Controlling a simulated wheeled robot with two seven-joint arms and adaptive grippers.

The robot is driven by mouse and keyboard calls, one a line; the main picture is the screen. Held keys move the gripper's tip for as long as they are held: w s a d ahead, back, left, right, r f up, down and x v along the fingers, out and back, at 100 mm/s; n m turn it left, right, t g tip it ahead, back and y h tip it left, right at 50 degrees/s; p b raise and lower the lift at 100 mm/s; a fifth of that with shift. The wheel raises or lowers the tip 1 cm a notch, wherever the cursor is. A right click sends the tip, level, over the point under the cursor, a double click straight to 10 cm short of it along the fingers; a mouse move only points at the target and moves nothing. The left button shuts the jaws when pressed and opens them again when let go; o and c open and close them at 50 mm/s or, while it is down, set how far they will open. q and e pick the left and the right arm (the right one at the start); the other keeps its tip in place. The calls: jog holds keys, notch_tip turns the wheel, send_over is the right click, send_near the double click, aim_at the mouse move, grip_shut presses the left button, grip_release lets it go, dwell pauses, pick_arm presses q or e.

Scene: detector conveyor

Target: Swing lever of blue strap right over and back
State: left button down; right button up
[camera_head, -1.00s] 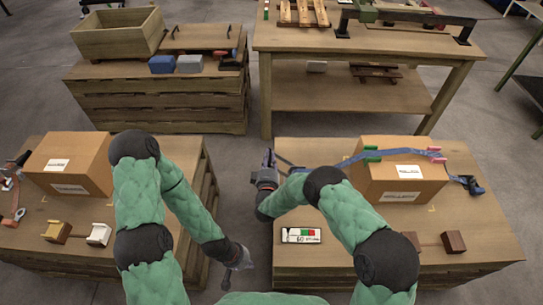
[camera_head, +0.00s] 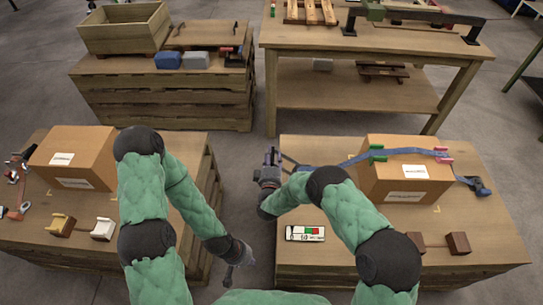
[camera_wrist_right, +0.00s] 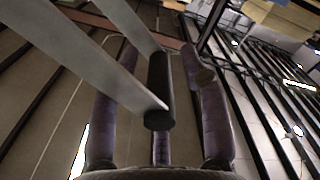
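The blue strap (camera_head: 406,152) runs over the cardboard box (camera_head: 388,182) on the right pallet table, through a green (camera_head: 376,153) and a pink (camera_head: 442,154) corner piece. Its left end leads down to my right gripper (camera_head: 270,162) at the table's left side.
A label block (camera_head: 305,233) and brown blocks (camera_head: 458,243) lie on the right table. A workbench (camera_head: 370,45) stands behind. The floor gap between tables is clear.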

jog(key=s, duration=1.2)
jog(key=shift+d, duration=0.25)
